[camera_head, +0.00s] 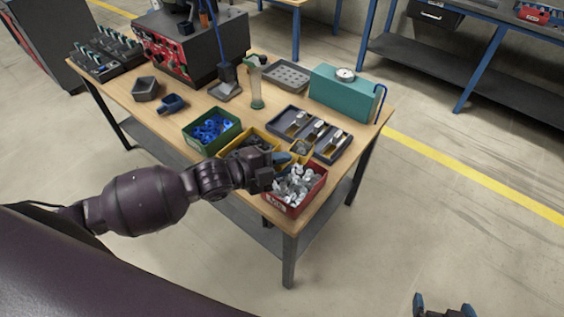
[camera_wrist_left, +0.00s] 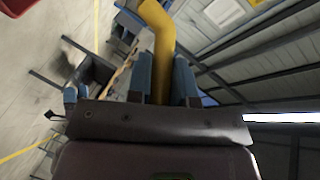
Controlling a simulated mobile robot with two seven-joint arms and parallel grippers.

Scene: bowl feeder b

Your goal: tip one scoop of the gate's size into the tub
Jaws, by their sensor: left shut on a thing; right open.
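My left gripper (camera_head: 283,158) is shut on the yellow handle of a scoop (camera_head: 302,149). The scoop is over the back of the red bin (camera_head: 291,209) of silver parts, beside the dark tray. Something greyish shows in its bowl, but I cannot tell what. In the left wrist view the curved yellow handle (camera_wrist_left: 160,45) sits between the blue fingers (camera_wrist_left: 162,80). A small grey tub-like container (camera_head: 145,90) stands at the table's left; I cannot tell if it is the tub. The gate cannot be made out surely. My right gripper (camera_head: 444,309) is open at the bottom edge.
A green bin (camera_head: 207,149) of blue parts and a yellow bin (camera_head: 228,155) stand left of the red one. A dark tray (camera_head: 347,150) holds several metal items. A clear cylinder (camera_head: 256,90), teal box (camera_head: 336,98) and red-fronted machine (camera_head: 190,60) stand behind.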

